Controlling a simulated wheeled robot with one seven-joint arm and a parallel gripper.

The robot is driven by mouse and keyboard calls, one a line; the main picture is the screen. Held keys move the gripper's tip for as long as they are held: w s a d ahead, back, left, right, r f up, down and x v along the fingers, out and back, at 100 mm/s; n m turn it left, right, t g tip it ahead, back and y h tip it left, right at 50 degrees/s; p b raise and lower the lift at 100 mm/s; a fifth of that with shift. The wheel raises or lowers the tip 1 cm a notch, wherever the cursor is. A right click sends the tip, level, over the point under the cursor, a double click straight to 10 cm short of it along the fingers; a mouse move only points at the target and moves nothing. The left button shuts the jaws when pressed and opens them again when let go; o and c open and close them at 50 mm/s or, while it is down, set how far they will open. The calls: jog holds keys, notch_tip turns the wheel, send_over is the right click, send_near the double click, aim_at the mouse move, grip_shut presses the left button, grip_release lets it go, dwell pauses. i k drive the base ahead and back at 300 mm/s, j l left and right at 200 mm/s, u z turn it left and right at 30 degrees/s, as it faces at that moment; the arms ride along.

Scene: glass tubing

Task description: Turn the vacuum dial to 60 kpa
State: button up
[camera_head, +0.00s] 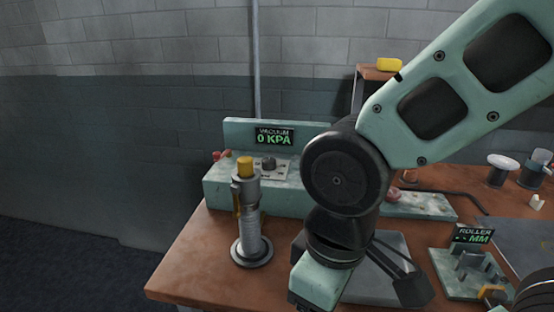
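The vacuum display (275,137) reads "VACUUM 0 KPA" in green. It stands on the back panel of a mint-coloured unit (228,198) at the back left of the table. My arm comes in from the upper right, bends at a dark joint to the right of the dial and hides the unit's middle.
A roller fixture (472,268) with a "ROLLER MM" display is at right. A grey plate (385,290) lies behind my arm. The table's left front (195,265) is bare.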

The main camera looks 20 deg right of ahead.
aim_at(268, 164)
jog(key=i+j+u, duration=0.35)
jog(key=i+u, duration=0.35)
jog(key=k+j, duration=0.05)
